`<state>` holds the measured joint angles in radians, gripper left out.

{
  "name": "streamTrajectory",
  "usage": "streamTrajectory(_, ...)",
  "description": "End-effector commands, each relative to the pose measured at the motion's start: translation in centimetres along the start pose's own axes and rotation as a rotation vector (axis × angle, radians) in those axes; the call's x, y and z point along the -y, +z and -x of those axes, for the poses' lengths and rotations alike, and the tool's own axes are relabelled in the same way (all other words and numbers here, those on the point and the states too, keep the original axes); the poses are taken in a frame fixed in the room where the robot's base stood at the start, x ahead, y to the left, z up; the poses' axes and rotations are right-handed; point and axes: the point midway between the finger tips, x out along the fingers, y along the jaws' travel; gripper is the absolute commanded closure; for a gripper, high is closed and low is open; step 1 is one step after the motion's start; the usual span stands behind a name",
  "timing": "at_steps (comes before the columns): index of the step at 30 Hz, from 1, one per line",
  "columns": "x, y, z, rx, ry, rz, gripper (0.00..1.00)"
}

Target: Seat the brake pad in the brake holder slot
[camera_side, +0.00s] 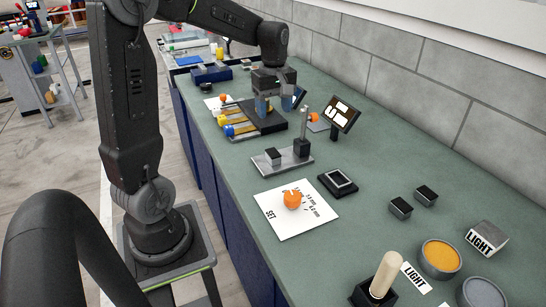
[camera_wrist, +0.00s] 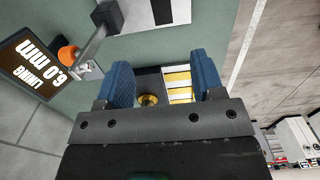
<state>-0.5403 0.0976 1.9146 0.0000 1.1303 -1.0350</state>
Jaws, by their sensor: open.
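My gripper (camera_side: 277,104) has blue fingers and is open over a dark block (camera_side: 268,121) with yellow and blue spools beside it. In the wrist view my gripper (camera_wrist: 163,80) shows its fingers apart, with a brass round part (camera_wrist: 148,100) and yellow strips (camera_wrist: 180,84) beyond the gap. Nothing shows clearly held between them. I cannot tell for sure which part is the brake pad or the holder slot. Small black blocks (camera_side: 400,207) lie at the right. A dark square frame with a grey centre (camera_side: 338,183) lies mid-bench.
A grey plate fixture (camera_side: 270,168) with a black block and post stands in front of my gripper. A tilted display (camera_side: 342,114) stands behind; it reads "LINING 6.0 mm" in the wrist view (camera_wrist: 38,62). Bowls (camera_side: 440,258) are at front right.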

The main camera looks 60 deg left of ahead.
Motion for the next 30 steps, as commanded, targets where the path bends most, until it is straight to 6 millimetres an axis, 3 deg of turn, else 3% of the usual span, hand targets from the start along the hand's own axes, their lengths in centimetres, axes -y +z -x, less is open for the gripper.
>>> streamTrajectory(10,0.1,0.1,-6.3,0.002,-0.003,-0.003,0.38)
streamTrajectory(19,0.2,0.2,-8.8,0.001,-0.003,-0.004,0.38)
streamTrajectory(30,0.4,0.3,-13.1,0.0,0.0,-0.004,0.38)
